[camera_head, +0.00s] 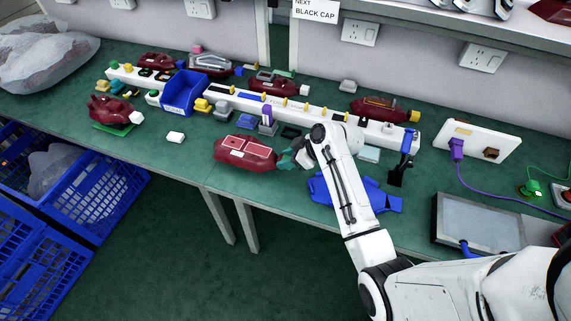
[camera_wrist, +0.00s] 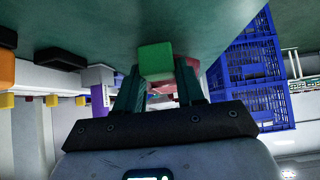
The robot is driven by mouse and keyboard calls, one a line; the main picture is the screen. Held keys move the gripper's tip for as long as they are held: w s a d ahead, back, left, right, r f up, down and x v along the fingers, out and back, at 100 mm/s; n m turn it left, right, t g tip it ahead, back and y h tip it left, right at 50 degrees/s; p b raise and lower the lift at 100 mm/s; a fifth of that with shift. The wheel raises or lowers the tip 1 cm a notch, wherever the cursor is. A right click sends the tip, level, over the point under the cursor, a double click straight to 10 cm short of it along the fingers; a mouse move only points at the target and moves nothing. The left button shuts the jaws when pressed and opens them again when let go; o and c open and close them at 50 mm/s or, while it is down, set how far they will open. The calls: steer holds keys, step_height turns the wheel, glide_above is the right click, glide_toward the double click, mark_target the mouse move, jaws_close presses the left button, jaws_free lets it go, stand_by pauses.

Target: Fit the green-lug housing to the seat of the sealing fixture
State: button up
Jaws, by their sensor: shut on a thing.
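A dark red housing (camera_head: 237,152) with pale-outlined red panels on top is at the bench's front edge, left of my gripper (camera_head: 287,159). My gripper is shut at the housing's right end. In the wrist view a green lug (camera_wrist: 156,60) shows at the fingertips of my gripper (camera_wrist: 158,88), and a bit of the red housing (camera_wrist: 188,72) shows behind the fingers. I cannot tell whether the housing touches the bench. A blue shaped holder (camera_head: 387,203) lies right of my gripper, partly hidden by my arm; I cannot tell whether it is the sealing fixture's seat.
A long white rail (camera_head: 325,112) runs across the bench (camera_head: 190,152), with a blue bin (camera_head: 184,95) and other red housings (camera_head: 109,108) around it. A black stand with a blue top (camera_head: 407,143) and a grey screen (camera_head: 480,222) are at right. Blue crates (camera_head: 85,212) stand below left.

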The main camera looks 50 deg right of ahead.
steer(key=s+a+r+b, duration=0.1)
steer(key=s+a+r, duration=0.1)
steer(key=s+r, duration=0.7)
steer(key=s, duration=0.4)
steer(key=shift+s+a+r, duration=0.15)
steer(key=shift+s+a, duration=0.1)
steer(key=shift+a, duration=0.15)
